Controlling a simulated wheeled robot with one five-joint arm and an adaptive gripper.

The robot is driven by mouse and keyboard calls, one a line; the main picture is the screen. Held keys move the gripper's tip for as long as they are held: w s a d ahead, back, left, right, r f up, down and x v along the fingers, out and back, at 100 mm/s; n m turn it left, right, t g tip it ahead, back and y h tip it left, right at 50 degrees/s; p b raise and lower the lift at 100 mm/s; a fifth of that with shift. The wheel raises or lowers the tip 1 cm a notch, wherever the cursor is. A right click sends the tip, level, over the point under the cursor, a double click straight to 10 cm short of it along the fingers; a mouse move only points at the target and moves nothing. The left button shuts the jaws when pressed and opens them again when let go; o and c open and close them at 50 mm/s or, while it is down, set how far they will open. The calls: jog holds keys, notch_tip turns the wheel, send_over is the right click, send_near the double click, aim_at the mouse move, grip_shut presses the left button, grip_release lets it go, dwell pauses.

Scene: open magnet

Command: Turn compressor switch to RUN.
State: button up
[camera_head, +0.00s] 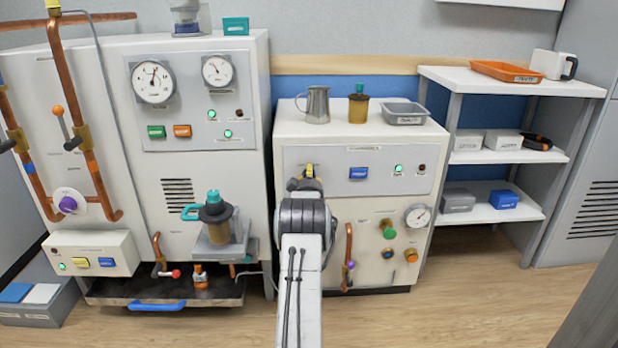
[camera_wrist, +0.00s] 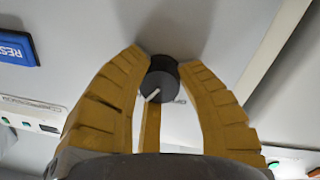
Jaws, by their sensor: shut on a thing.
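The compressor switch is a round dark knob (camera_wrist: 162,82) with a white pointer line, seen in the wrist view. The line points to the lower left in that picture. A small printed label beside the knob is partly covered, so I cannot read it. My gripper (camera_wrist: 163,66) has its yellow fingers shut around the knob, one on each side. In the head view my gripper (camera_head: 309,173) is at the upper left of the front panel of the white compressor cabinet (camera_head: 376,213). My arm hides the knob there.
A blue RESET button (camera_wrist: 16,46) lies close beside my gripper; it is also in the head view (camera_head: 358,173). A metal jug (camera_head: 315,104), a brown container (camera_head: 358,108) and a grey tray (camera_head: 405,114) stand on the cabinet. A white shelf (camera_head: 515,83) stands to the right.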

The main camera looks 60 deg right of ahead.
jog(key=shift+f+m, duration=0.2)
jog(key=shift+m, duration=0.9)
jog(key=shift+w+a, duration=0.1)
jog(key=o, duration=1.2)
jog(key=shift+r, duration=0.1)
jog(key=shift+a, duration=0.1)
jog(key=shift+v, duration=5.85)
jog(key=shift+r, duration=0.1)
